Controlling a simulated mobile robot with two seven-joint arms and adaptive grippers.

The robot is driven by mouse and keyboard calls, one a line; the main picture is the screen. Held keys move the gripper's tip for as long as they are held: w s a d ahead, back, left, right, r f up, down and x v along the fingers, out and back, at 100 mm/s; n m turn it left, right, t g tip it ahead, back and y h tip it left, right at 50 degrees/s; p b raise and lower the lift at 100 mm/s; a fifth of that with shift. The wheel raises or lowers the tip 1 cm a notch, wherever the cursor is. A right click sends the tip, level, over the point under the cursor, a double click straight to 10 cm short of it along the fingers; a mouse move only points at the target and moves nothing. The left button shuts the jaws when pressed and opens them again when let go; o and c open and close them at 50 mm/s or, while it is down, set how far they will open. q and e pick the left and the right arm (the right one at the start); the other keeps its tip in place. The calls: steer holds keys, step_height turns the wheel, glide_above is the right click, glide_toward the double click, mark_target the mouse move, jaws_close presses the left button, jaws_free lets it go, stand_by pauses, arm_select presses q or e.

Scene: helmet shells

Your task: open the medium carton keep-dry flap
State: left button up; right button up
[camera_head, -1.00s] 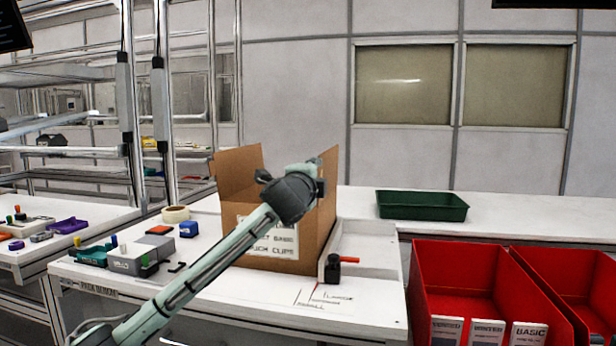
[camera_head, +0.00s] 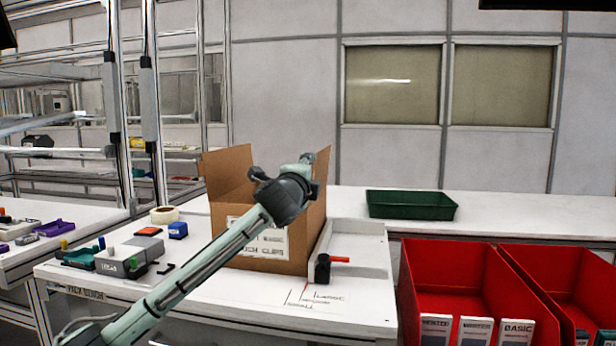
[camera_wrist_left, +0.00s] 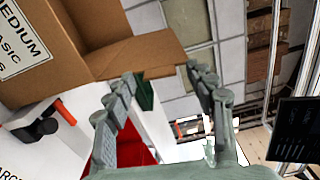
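The medium carton (camera_head: 292,262) stands upright on the white bench with its label facing me. Its left flap (camera_head: 228,168) and right flap (camera_head: 322,172) stand up. My left gripper (camera_head: 307,165) is at the carton's top right, beside the right flap; my wrist hides part of the carton's top. In the left wrist view my left gripper (camera_wrist_left: 160,74) is open, its two fingers well apart. A brown flap (camera_wrist_left: 140,55) of the carton (camera_wrist_left: 50,65) reaches toward the gap between the fingertips; I cannot tell whether they touch it. My right gripper is not in view.
A white tray (camera_head: 362,236) and a black, red-handled tool (camera_head: 324,267) are right of the carton. A green tray (camera_head: 410,205) lies behind at right. Red bins (camera_head: 455,275) stand at the front right. Tape (camera_head: 164,214) and small items are left.

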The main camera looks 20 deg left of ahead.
arm_select(q)
steer(key=v, duration=1.2)
stand_by(0.4)
